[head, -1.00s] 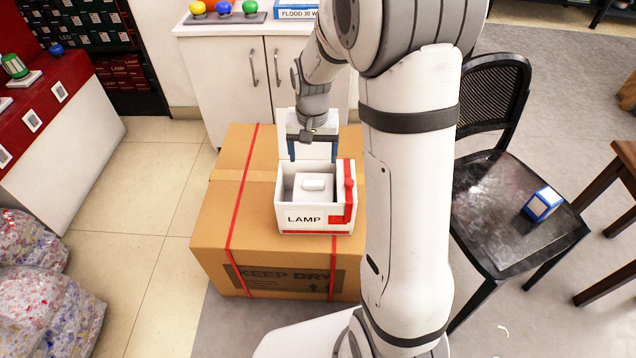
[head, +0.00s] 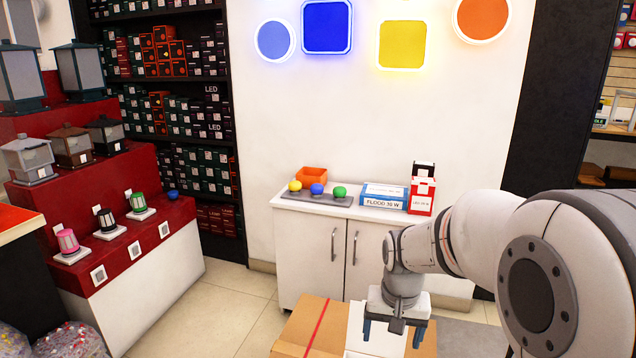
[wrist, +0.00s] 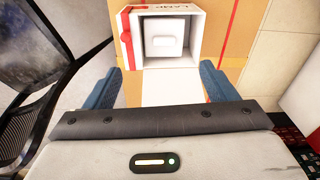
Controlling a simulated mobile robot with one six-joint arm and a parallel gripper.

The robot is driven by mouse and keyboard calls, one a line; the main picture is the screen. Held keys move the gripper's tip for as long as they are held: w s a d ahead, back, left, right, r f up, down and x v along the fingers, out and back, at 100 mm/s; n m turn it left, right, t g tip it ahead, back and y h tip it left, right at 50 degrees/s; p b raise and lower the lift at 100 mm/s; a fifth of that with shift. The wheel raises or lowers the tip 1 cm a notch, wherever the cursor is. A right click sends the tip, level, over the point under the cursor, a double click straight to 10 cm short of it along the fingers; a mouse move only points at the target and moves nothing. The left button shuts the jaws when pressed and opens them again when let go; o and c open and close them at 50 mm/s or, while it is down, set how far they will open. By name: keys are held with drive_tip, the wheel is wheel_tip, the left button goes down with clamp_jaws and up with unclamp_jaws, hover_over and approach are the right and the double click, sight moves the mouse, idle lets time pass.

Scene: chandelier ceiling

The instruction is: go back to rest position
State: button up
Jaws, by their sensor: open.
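My gripper (head: 392,335) is open and empty, with its blue fingers pointing down above the cardboard box in the head view. In the wrist view, my gripper (wrist: 160,85) has its fingers spread wide with nothing between them. Ahead of the fingertips, apart from them, is the white lamp box (wrist: 198,58), open, with a red strip on one side and a white lidded piece inside.
The cardboard box (head: 300,330) is below my gripper. A red display stand (head: 90,220) with lanterns is left. A black chair (wrist: 30,125) shows in the wrist view.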

drive_tip(key=s+r+n+t+p, duration=0.1)
drive_tip(key=s+r+p, duration=0.5)
drive_tip(key=r, duration=0.4)
drive_tip(key=s+r+n+p, duration=0.1)
drive_tip(key=s+r+p, duration=0.6)
drive_tip(key=r, duration=0.4)
drive_tip(key=shift+s+n+t+p, duration=0.3)
drive_tip(key=shift+s+t, duration=0.1)
drive_tip(key=shift+s, duration=0.5)
